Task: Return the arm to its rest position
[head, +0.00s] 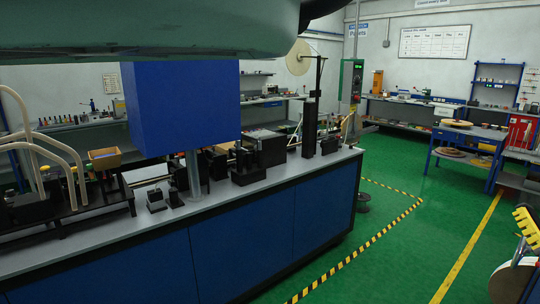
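My gripper is not in the head view, so its opening and whatever it may hold are hidden. No part of my arm can be made out with certainty, so its pose cannot be told. A pale round reel (298,57) stands upright beside a thin dark stand at the far end of the long bench.
The long bench (245,187) has blue panels and carries black fixtures and a large blue box (181,102) above a metal post. Green floor (400,240) with striped tape lies open to the right. A blue table (462,150) and a white reel (510,284) are at right.

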